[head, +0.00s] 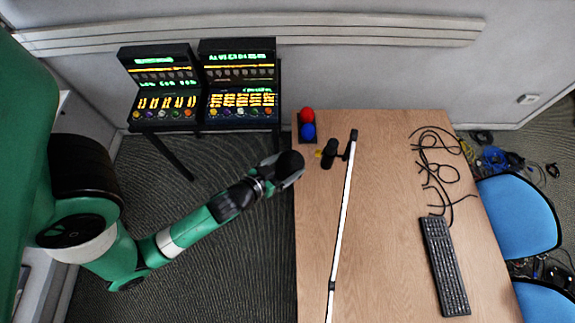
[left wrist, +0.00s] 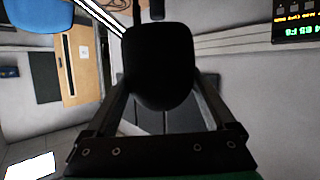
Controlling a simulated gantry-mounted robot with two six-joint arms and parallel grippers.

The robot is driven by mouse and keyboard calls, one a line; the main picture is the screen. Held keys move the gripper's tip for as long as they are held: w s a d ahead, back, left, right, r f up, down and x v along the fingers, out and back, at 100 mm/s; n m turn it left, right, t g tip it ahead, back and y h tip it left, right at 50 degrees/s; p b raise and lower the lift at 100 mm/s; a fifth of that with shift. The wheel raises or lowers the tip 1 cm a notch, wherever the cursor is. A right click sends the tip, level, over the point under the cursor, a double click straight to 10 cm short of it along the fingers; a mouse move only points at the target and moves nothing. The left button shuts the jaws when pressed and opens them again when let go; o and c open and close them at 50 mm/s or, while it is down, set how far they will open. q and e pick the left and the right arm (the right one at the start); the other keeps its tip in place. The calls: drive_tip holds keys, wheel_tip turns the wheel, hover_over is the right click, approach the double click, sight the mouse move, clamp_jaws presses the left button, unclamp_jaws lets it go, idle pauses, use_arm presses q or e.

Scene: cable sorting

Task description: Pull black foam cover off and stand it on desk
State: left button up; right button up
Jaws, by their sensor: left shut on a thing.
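The black foam cover (head: 291,162) is a rounded dark piece in my left gripper (head: 288,177), at the desk's left edge. In the left wrist view the foam cover (left wrist: 158,65) fills the space between the two fingers of the gripper (left wrist: 160,100), which is shut on it. In the head view a small gap shows between the cover and the black microphone (head: 330,154), which has a small yellow tip (head: 318,155). The cover's far side is hidden. The wooden desk (head: 390,270) lies to the right. My right gripper is not in view.
A red ball (head: 306,114) and a blue ball (head: 308,131) sit at the desk's back left corner. A long white boom (head: 341,220) crosses the desk. A black cable (head: 437,170) and a keyboard (head: 444,265) lie to the right. Lit consoles (head: 240,85) stand behind.

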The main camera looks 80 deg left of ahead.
use_arm(q)
drive_tip(key=shift+r, duration=1.4)
